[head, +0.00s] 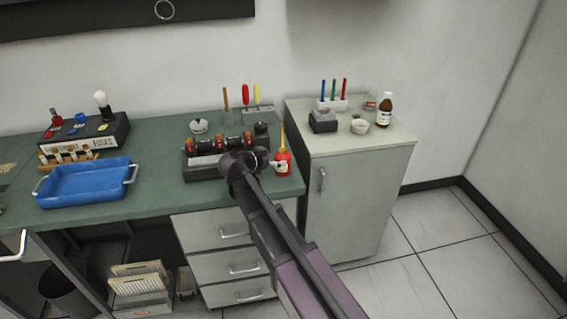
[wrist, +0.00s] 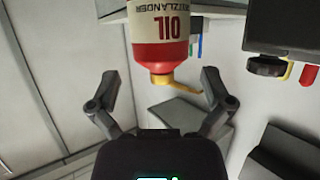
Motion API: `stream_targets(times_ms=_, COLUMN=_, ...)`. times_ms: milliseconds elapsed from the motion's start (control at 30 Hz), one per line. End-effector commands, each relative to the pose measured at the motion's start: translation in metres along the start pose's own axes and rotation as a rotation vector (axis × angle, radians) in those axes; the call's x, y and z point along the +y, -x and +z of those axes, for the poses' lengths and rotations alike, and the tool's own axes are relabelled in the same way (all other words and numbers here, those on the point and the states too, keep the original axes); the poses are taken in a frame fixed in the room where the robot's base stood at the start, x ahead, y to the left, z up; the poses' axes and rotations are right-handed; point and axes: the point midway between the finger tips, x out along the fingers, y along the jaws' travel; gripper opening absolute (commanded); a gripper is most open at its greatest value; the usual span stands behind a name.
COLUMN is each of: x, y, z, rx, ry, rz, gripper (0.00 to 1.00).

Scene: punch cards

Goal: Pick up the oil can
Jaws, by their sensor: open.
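The oil can (head: 282,165) is red with a pale label band and a thin yellow spout. In the head view it stands upright near the right front end of the green bench (head: 150,200). In the wrist view the oil can (wrist: 165,40) appears upside down, with "OIL" on its label, ahead of and between the fingers. My gripper (head: 258,158) is just left of the can in the head view. In the wrist view my gripper (wrist: 160,82) has its fingers spread apart, with nothing held. Whether a finger touches the can cannot be told.
A dark rack with red parts (head: 218,146) stands behind and left of my gripper. A tool holder (head: 258,114) with upright tools is behind the can. A grey cabinet (head: 350,155) with a brown bottle (head: 385,108) is to the right. A blue tray (head: 85,185) lies left.

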Motion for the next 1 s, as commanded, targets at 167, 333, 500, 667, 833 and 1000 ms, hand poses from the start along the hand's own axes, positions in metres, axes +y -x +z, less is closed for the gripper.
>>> stream_targets(times_ms=167, x=-0.002, y=-0.021, z=0.002, rx=0.000, ry=-0.001, rz=0.000, gripper=1.00)
stream_targets(times_ms=333, x=-0.002, y=-0.039, z=0.001, rx=0.000, ry=-0.001, rz=0.000, gripper=1.00)
stream_targets(times_ms=500, x=-0.001, y=-0.044, z=0.000, rx=0.000, ry=0.000, rz=-0.001, gripper=1.00)
stream_targets(times_ms=667, x=-0.001, y=-0.044, z=-0.001, rx=0.000, ry=0.000, rz=-0.001, gripper=1.00)
stream_targets(times_ms=833, x=-0.001, y=-0.044, z=-0.001, rx=0.000, ry=0.000, rz=-0.001, gripper=1.00)
stream_targets(times_ms=1000, x=-0.001, y=-0.044, z=-0.001, rx=0.000, ry=0.000, rz=-0.001, gripper=1.00)
